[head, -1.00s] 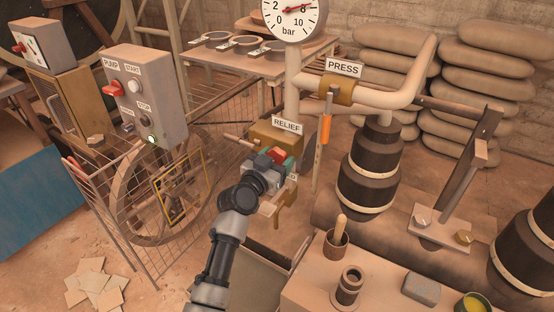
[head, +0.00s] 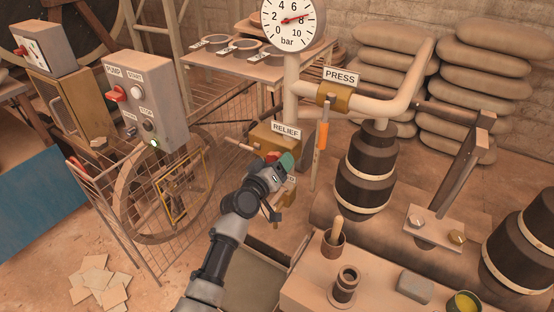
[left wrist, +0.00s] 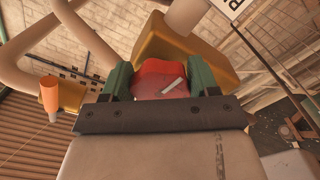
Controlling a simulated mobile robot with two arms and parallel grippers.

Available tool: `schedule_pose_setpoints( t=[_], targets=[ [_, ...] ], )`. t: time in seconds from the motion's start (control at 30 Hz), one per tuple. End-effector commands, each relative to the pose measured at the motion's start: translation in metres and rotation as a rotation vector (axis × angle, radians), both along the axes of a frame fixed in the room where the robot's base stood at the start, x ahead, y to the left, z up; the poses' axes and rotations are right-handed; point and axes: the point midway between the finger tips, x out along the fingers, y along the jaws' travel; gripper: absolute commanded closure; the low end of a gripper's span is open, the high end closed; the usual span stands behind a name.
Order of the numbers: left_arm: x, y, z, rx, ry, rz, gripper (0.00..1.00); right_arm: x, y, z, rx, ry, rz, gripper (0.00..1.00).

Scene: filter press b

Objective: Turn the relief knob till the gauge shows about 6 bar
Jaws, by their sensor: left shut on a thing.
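The relief knob is red with a white line on it; in the left wrist view the knob (left wrist: 158,78) sits between the green fingers of my left gripper (left wrist: 160,84). In the head view my left gripper (head: 280,162) is shut on it, below the RELIEF label (head: 286,130) on the brass valve body (head: 268,139); the gripper mostly hides the knob there. The round white gauge (head: 289,20) stands above on the pipe. Its red needle points right and slightly up, close to the 8, at roughly 7.5 to 8 bar. My right gripper is not in view.
A pipe labelled PRESS (head: 341,76) with an orange-handled lever (head: 322,136) is right of the valve. A control box (head: 146,103) with a lit green lamp and a wire fence (head: 120,215) are left. A bench (head: 365,285) with cups stands front right.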

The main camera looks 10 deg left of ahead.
Motion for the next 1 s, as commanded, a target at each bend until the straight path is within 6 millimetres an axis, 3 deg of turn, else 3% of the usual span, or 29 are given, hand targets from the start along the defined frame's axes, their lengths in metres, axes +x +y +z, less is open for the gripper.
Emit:
schedule_pose_setpoints(
  t=[0.5, 1.0],
  targets=[
    [0.0, -0.001, 0.003, -0.342, 0.124, 0.002, 0.64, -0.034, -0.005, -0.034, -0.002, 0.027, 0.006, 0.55],
    [0.0, -0.001, 0.002, -0.421, 0.151, 0.002, 0.64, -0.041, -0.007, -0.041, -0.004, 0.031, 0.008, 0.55]
  ],
)
